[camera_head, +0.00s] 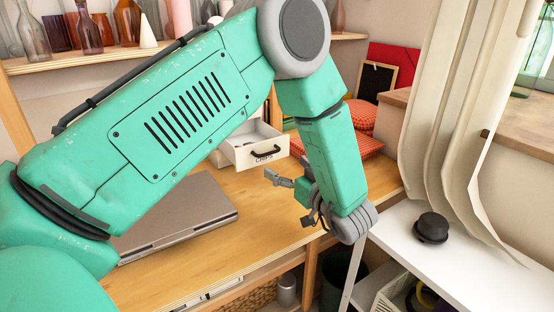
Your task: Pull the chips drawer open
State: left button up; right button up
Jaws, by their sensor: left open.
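The white chips drawer (258,148) stands on the wooden desk in the middle of the view. Its front has a dark curved handle and a "CHIPS" label. The drawer is pulled out, and part of its inside shows above the front. My left arm hides the left part of the drawer and most of its cabinet. My left gripper (294,192) is open and empty, in front of and to the right of the drawer in the picture, apart from the handle. My right gripper is not in view.
A closed grey laptop (180,220) lies on the desk (250,228). Red cushions (362,146) lie behind the gripper. A black round object (431,228) sits on a white table (400,255) at right. Glass bottles stand on a shelf (110,56) above. A pale curtain (440,110) hangs at right.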

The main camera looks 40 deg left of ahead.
pick_arm(q)
jog(key=v, duration=0.4)
jog(key=shift+s+d+f, duration=0.1)
jog(key=shift+d, duration=0.25)
